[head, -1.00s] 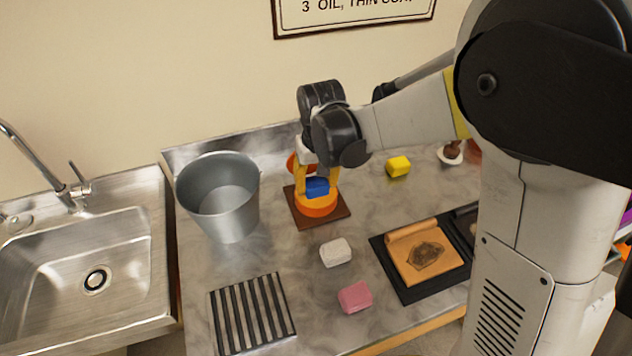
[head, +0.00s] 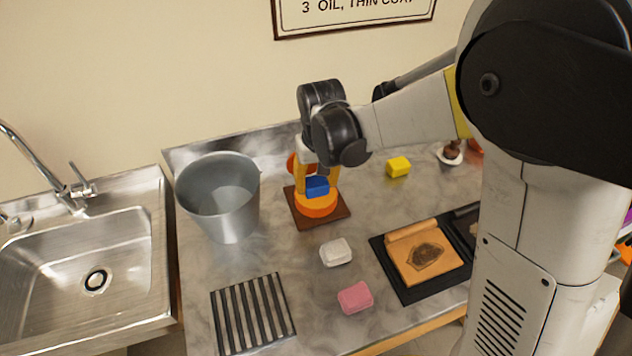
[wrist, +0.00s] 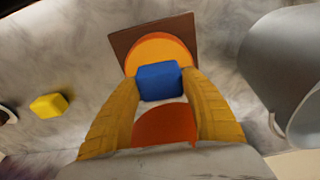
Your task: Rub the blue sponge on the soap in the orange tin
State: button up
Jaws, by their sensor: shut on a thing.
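The blue sponge (head: 317,187) is held between the yellow fingers of my gripper (head: 318,182), which is shut on it. The sponge is at the orange tin (head: 316,206), which sits on a brown square board (head: 338,218). In the wrist view the blue sponge (wrist: 160,81) lies between the fingertips of my gripper (wrist: 162,84), over the near part of the orange tin (wrist: 158,48). I cannot tell whether the sponge touches the soap surface. A red-orange round thing (wrist: 165,125) shows between the fingers, nearer the wrist.
A metal bucket (head: 228,200) stands close to the left of the tin. A yellow block (head: 398,167), a white block (head: 336,252) and a pink block (head: 355,297) lie on the counter. A slatted rack (head: 252,314) is at the front left; a black tray (head: 388,275) holds leather.

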aim_at(316, 181)
jog(key=shift+r+p, duration=2.25)
jog(key=shift+r, duration=1.05)
